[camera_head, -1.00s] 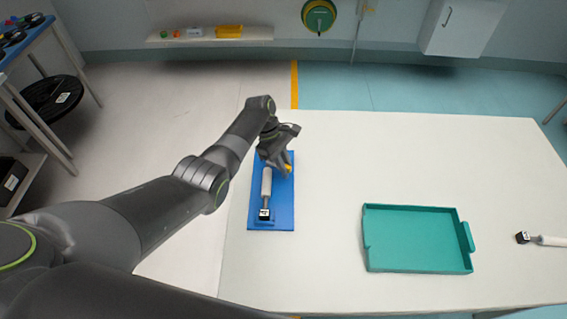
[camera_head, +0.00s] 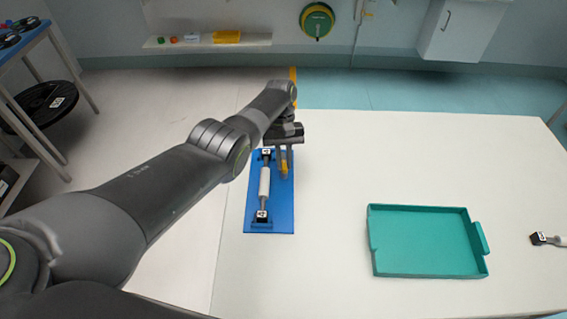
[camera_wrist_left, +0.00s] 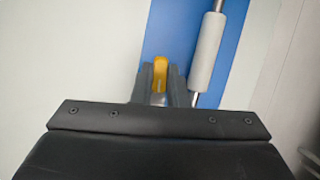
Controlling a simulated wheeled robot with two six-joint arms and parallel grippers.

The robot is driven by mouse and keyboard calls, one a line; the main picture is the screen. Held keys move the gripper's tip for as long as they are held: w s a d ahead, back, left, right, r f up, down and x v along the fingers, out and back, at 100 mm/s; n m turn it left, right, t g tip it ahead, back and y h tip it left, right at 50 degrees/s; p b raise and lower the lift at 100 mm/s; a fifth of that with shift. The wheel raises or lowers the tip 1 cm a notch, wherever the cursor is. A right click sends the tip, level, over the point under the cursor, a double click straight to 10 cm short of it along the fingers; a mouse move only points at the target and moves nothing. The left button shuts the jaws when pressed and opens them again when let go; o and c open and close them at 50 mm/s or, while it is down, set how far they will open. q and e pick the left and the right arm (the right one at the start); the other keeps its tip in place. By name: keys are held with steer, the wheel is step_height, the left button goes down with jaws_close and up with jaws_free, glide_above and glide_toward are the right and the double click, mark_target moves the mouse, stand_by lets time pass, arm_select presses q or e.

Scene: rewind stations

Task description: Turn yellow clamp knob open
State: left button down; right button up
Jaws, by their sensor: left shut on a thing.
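The yellow clamp knob (camera_head: 284,167) is at the right edge of the blue base plate (camera_head: 283,219), near its back end. My left gripper (camera_head: 284,161) comes down over it from behind and is shut on it. In the left wrist view the yellow knob (camera_wrist_left: 159,72) sits between the two dark fingers (camera_wrist_left: 160,83). A white roller (camera_head: 264,185) on a metal shaft lies along the plate, held at each end by a black block, and it also shows in the left wrist view (camera_wrist_left: 206,50). My right gripper is not in view.
A teal tray (camera_head: 374,262) stands empty on the white table (camera_head: 335,180), right of the plate. Another black-ended roller (camera_head: 540,239) lies at the far right. The table between plate and tray is clear.

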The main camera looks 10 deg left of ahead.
arm_select(q)
steer(key=shift+d+m+b, duration=0.1)
steer(key=shift+m+b, duration=0.2)
steer(key=shift+m, duration=0.3)
steer(key=shift+y, duration=0.3)
steer(key=c, duration=1.4)
jaws_free()
steer(key=shift+c, duration=0.2)
